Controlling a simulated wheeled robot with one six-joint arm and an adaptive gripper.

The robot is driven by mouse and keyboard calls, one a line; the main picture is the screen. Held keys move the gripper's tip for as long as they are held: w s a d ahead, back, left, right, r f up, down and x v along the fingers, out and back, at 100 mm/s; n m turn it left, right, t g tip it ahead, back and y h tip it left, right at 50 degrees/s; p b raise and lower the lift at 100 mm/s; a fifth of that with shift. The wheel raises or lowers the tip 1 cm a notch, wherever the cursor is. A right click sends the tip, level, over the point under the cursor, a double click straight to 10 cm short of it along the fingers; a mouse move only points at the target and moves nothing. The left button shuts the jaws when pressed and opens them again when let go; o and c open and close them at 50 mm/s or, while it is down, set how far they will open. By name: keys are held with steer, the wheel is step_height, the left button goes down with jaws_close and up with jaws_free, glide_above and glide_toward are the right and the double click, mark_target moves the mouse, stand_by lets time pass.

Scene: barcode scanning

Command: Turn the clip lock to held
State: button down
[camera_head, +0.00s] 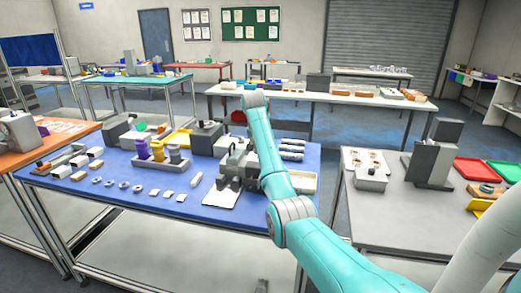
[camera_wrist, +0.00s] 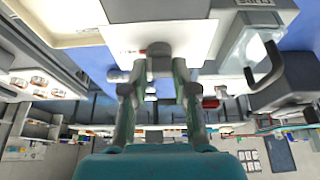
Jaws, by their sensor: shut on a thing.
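In the wrist view my gripper (camera_wrist: 160,68) reaches in from the bottom. Its two fingers close in on a small grey part (camera_wrist: 158,48) with a red bit at its left side, in front of a white plate (camera_wrist: 180,28). I take this part to be the clip lock; its setting cannot be read. In the head view my teal arm reaches over the blue table, and the grey fixture (camera_head: 232,165) stands beside it with a white plate (camera_head: 222,193) at its front. The arm partly hides this spot, and the fingertips are not clear there.
The blue table (camera_head: 120,170) also bears purple and yellow containers (camera_head: 158,151), a yellow tray (camera_head: 176,136), several small parts at the front left, and a tray of grey cylinders (camera_head: 292,150) right of my arm. A grey table (camera_head: 385,215) stands to the right.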

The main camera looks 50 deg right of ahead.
steer(key=c, duration=0.9)
jaws_free()
steer(key=v, duration=0.7)
steer(key=shift+r, duration=0.25)
steer(key=shift+a, duration=0.1)
